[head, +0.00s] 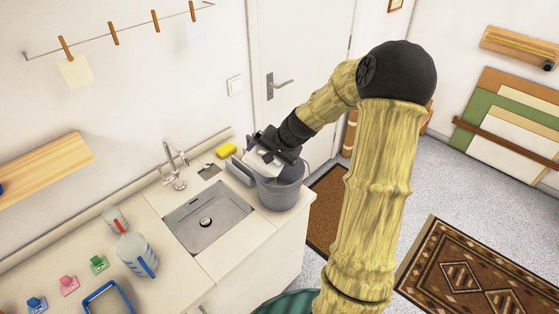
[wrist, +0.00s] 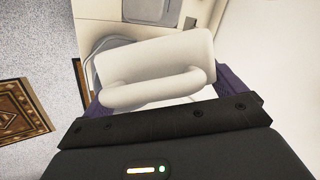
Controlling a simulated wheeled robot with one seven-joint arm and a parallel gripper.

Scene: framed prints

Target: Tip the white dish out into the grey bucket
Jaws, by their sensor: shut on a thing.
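My gripper (head: 270,150) is shut on the white dish (head: 260,163), which is tilted over the grey bucket (head: 282,191) at the right end of the counter. In the wrist view the dish (wrist: 155,58) fills the upper middle, with its rounded handle (wrist: 152,91) between my gripper's purple fingers (wrist: 158,98). The dish's inside does not show, so I cannot tell whether anything is in it. The bottom of the bucket is hidden in the head view.
A sink (head: 208,217) with a tap (head: 173,168) lies left of the bucket. A yellow sponge (head: 226,150) is behind. The counter ends just right of the bucket.

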